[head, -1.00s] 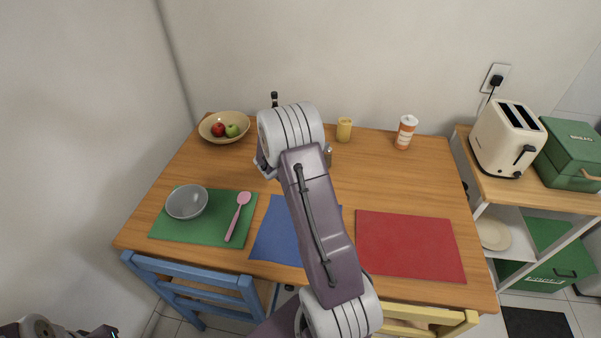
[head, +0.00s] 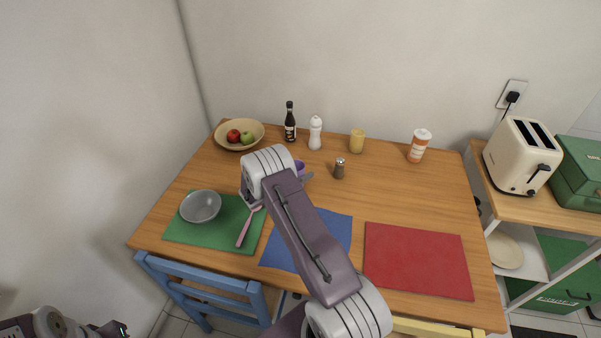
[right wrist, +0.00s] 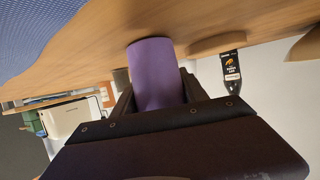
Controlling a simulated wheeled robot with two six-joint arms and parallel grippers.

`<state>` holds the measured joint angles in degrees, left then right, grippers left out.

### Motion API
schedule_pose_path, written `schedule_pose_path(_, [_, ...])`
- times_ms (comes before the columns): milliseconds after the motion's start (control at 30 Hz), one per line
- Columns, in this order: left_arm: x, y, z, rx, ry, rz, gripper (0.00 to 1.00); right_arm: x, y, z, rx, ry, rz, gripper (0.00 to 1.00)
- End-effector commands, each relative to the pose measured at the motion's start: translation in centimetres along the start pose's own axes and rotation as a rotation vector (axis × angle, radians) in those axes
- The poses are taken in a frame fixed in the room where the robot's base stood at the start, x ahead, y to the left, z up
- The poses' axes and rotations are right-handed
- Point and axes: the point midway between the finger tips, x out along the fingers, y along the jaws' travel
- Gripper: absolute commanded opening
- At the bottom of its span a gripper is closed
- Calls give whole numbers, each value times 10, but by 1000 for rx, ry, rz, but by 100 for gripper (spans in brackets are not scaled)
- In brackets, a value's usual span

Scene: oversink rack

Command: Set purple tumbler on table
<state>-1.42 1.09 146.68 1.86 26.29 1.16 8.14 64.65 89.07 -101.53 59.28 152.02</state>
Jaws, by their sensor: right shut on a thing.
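The purple tumbler (head: 299,167) shows only in part in the head view, behind my right wrist, over the wooden table (head: 400,190) beyond the green and blue mats. My right gripper (head: 305,177) is shut on it. In the right wrist view the tumbler (right wrist: 154,72) sits between the two dark fingers, with the tabletop close to its far end. I cannot tell whether it touches the table. My left gripper (head: 114,329) is at the bottom left corner, away from the table, and its jaws are too small to read.
A grey bowl (head: 200,207) and pink spoon (head: 247,228) lie on the green mat (head: 185,232). A pepper shaker (head: 339,169), dark bottle (head: 290,124), white bottle (head: 315,134), yellow cup (head: 357,141) and fruit bowl (head: 220,134) stand farther back. The red mat (head: 418,260) is bare.

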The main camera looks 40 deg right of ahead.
Motion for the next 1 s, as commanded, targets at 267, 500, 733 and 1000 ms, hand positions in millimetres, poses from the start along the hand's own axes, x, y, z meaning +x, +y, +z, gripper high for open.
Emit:
schedule_pose_path(267, [6, 0, 1, 0, 0, 0, 0, 1, 0, 3, 0, 0, 0, 56])
schedule_pose_path(500, [6, 0, 1, 0, 0, 0, 0, 1, 0, 2, 0, 0, 0, 73])
schedule_pose_path(733, [-2, 0, 0, 0, 0, 0, 0, -5, -1, -2, -2, 0, -2, 73])
schedule_pose_path(1000, [4, 0, 0, 0, 0, 0, 0, -75, -2, 0, -1, 0, -6, 73])
